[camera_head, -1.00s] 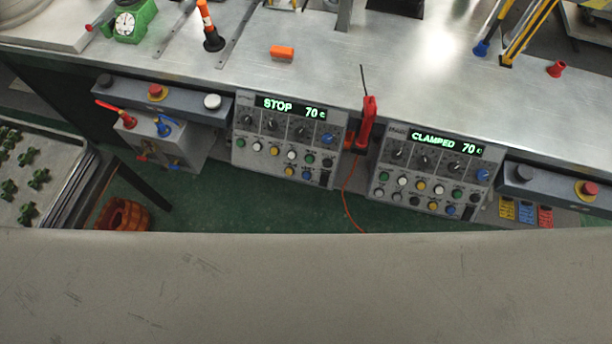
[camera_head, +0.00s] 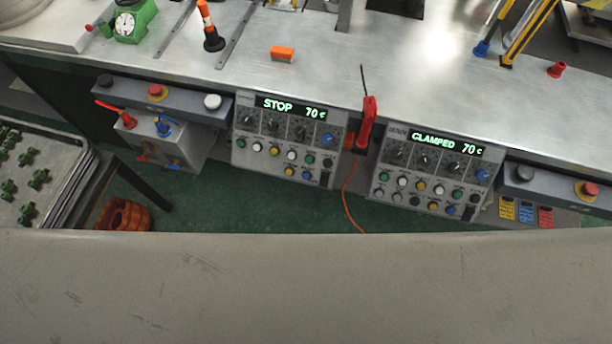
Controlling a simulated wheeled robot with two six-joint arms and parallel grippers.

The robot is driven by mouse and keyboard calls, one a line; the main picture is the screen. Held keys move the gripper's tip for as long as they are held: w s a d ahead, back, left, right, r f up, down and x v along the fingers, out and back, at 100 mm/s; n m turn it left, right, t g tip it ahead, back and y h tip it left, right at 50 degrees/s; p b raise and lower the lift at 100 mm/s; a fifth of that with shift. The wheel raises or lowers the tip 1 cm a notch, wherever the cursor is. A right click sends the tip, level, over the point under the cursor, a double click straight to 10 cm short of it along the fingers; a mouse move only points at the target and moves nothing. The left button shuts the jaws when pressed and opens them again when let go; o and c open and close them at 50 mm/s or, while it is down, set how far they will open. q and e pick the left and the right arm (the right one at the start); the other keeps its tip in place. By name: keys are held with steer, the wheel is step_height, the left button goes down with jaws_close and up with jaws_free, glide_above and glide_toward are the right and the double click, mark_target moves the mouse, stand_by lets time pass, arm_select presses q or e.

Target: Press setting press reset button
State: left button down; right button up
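Two grey control panels hang at the front edge of the metal workbench. The left control panel (camera_head: 240,163) has a display (camera_head: 290,107) reading STOP 70 c, with dark knobs and several coloured buttons below. The right control panel (camera_head: 378,182) has a display (camera_head: 445,143) reading CLAMPED 70 c, with similar knobs and buttons. The button labels are too small to read, so I cannot tell which button is the reset. Neither of my grippers is in view.
A red-handled tool (camera_head: 368,118) with an orange cord hangs between the panels. Grey switch boxes with red buttons (camera_head: 156,91) (camera_head: 587,190) flank them. An orange block (camera_head: 282,53) lies on the workbench (camera_head: 340,80). A tray (camera_head: 62,165) of green parts stands left.

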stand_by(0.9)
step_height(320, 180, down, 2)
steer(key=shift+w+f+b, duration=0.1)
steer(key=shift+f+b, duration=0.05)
steer(key=shift+b, duration=1)
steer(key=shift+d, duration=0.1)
